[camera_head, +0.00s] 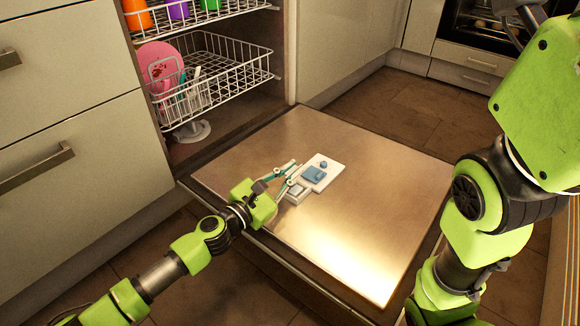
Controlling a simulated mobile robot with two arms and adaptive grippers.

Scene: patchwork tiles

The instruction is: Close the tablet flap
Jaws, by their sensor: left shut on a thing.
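The dishwasher's detergent dispenser is a white plate (334,172) on the inside of the lowered door. It carries a blue square piece (313,174) and a small blue round knob. A small pale box-like part, which looks like the tablet flap (298,193), stands at the plate's near left side. My left gripper (297,172) is at this part, its thin fingers reaching over it from the left. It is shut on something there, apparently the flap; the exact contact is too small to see. My right arm comes in from the right, with its gripper out of the frame.
The dishwasher door (385,205) lies open and flat, mostly bare. Wire racks (231,68) with a pink plate (160,66) and colored cups stand inside the dishwasher at its back. Drawers (75,150) border it on the left. An oven (487,22) is at the back right.

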